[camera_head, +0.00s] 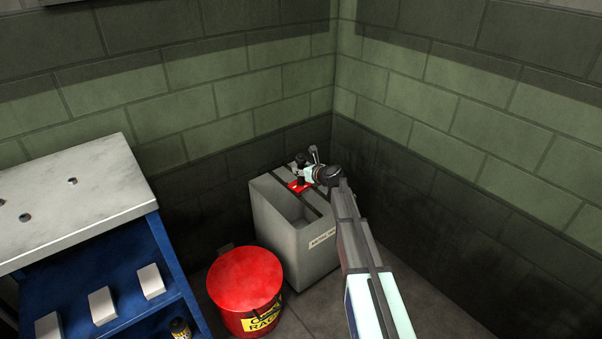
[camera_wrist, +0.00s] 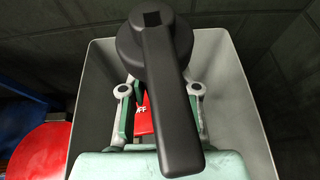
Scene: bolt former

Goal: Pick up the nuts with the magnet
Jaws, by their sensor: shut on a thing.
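My gripper (camera_head: 312,172) is shut on the magnet, which has a red body (camera_head: 298,186) and black parts. In the wrist view, a large black knob with a long handle (camera_wrist: 180,110) fills the middle, and part of a red face with cut-off white lettering (camera_wrist: 141,117) shows between the fingers. The magnet is above the open top of a grey bin (camera_head: 318,250); how far above, I cannot tell.
A red round can (camera_head: 245,275) with a yellow label stands in front of the bin. A blue shelf unit (camera_head: 150,310) under the tabletop holds several pale blocks (camera_head: 101,305) and a small dark bottle (camera_head: 180,329). Brick walls close off the corner behind the bin.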

